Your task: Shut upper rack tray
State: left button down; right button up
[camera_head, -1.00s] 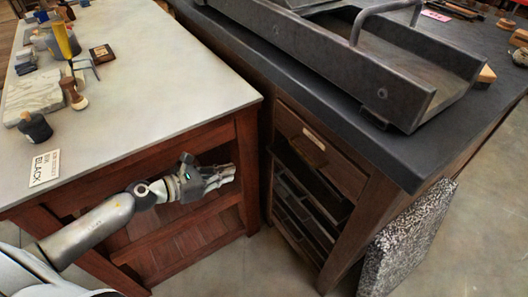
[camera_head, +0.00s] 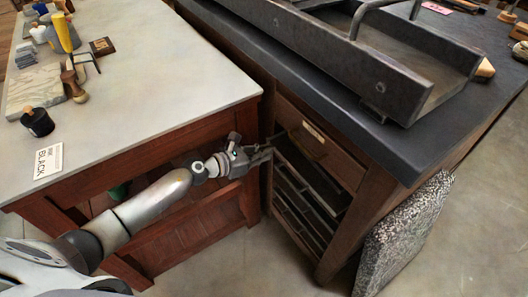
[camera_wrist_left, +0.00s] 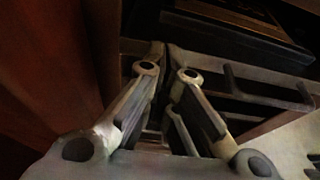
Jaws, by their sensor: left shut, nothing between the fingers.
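The rack (camera_head: 300,205) sits in the dark cabinet on the right, below a wooden drawer front. Its trays show as dark slanted edges, and the upper rack tray (camera_head: 312,172) is near the top of the opening. My left gripper (camera_head: 268,151) is shut and empty, at the left edge of the rack opening, close to the upper tray level. I cannot tell whether it touches. In the left wrist view its fingers (camera_wrist_left: 165,62) point at the rack, with a dark tray bar (camera_wrist_left: 265,93) to their right. How far the upper tray sticks out is unclear. My right gripper is out of view.
The wooden drawer (camera_head: 320,145) with a pale label is just above the rack. A red-brown cabinet with a pale top (camera_head: 150,90) stands close on the left, leaving a narrow gap. A press bed (camera_head: 350,65) overhangs above. A speckled slab (camera_head: 405,235) leans at right.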

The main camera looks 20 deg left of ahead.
aim_at(276, 147)
pick_arm(q)
jog(key=shift+w, duration=0.1)
jog(key=w+d, duration=0.2)
jog(key=w, duration=0.1)
jog(key=shift+w+d, duration=0.15)
jog(key=shift+d, duration=0.2)
jog(key=shift+r, duration=0.1)
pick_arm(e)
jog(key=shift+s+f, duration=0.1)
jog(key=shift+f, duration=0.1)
